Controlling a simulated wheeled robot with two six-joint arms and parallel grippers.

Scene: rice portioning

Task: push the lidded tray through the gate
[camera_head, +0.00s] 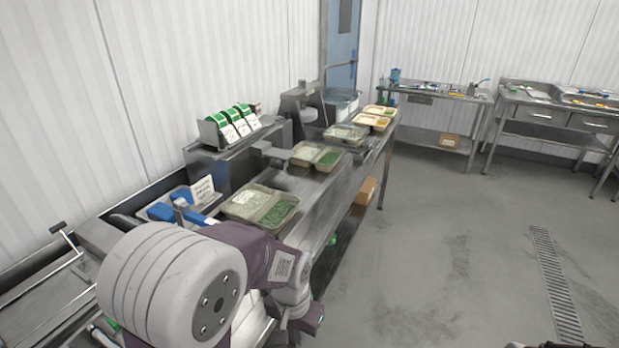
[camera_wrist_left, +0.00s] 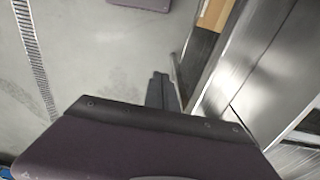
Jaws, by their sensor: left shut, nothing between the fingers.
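Several two-compartment trays stand in a row along the metal bench. The nearest tray (camera_head: 260,207) has pale and green contents and a white label; it looks covered. A second tray (camera_head: 317,155) sits further along, beside a low metal bracket (camera_head: 270,155). A third tray (camera_head: 345,134) is beyond it. I cannot tell for certain which part is the gate. My left gripper (camera_head: 306,318) is low at the bench's front side, apart from the trays. Its fingers (camera_wrist_left: 160,92) are closed and empty in the left wrist view, above the floor beside the bench.
Two trays with orange and yellow contents (camera_head: 374,120) stand at the far bench end. A label holder with green rolls (camera_head: 230,122) stands behind the row. A cardboard box (camera_head: 364,191) is on the shelf below. The floor to the right is clear, with a drain grate (camera_head: 556,280).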

